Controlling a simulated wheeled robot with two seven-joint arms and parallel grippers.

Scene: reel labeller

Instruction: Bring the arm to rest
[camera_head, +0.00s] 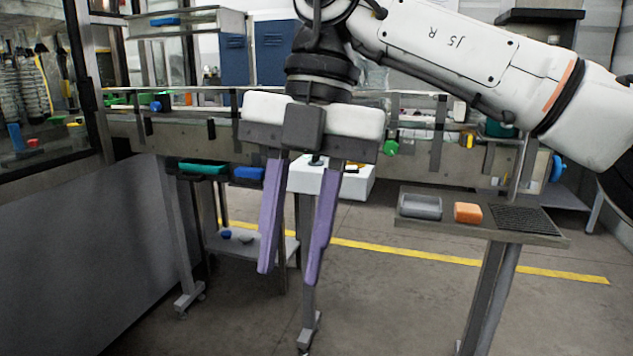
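My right arm comes in from the right in the head view, a white arm with dark joints. Its gripper (290,272) hangs pointing down in the middle of the view, with two long purple fingers. The fingers are spread apart with nothing between them, so it is open and empty. It hangs in front of the conveyor frame (432,160), and part of the frame is hidden behind it. My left gripper does not show.
A white box (357,186) is behind the gripper. A grey cabinet panel (75,255) fills the left. Open floor lies at lower right.

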